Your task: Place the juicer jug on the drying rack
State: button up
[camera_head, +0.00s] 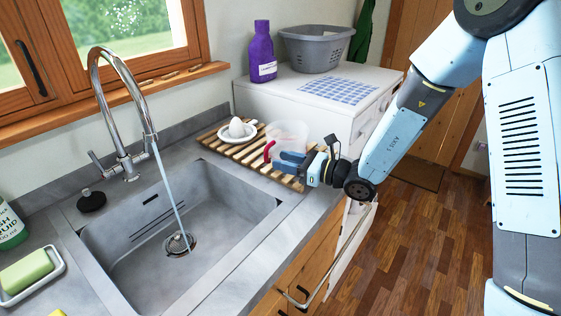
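The juicer jug (290,132) is a clear, pinkish translucent cup with a red handle (268,151). It appears upright over the right part of the wooden slatted drying rack (224,146); whether its base touches the slats is hidden. My gripper (278,161) reaches in from the right, its blue fingers in front of the jug and right at the red handle. The fingertips are too small and overlapped to tell whether they are closed on the handle. A white juicer top (237,131) with a reamer cone sits on the left part of the rack.
Water runs from the tap (112,100) into the grey sink (180,225) beside the rack. A white cabinet (270,97) behind holds a purple bottle (262,52) and a grey basket (316,47). Green soap (26,270) and a bottle (10,225) stand at left.

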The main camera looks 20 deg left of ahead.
jog(key=d, duration=0.8)
jog(key=shift+s+d+r, duration=0.1)
jog(key=shift+s+d, duration=0.2)
jog(key=shift+s, duration=0.05)
jog(key=s+d+r+n+g+h, duration=0.4)
jog(key=s+d+r+n+h, duration=0.3)
jog(key=s+d+r+n, duration=0.35)
jog(key=s+d+r+n+t+h, duration=0.2)
jog(key=d+r+h, duration=0.1)
jog(key=d, duration=0.5)
jog(key=s+d+r+n+t+h, duration=0.2)
jog(key=d+n+t+h, duration=0.1)
jog(key=d, duration=0.6)
jog(key=s+d+r+n+t+h, duration=0.2)
jog(key=d+r+n+t+h, duration=0.1)
jog(key=d, duration=0.6)
jog(key=shift+d+r+h, duration=0.2)
jog(key=shift+r+h, duration=0.1)
jog(key=shift+h, duration=0.5)
jog(key=shift+w+a, duration=0.1)
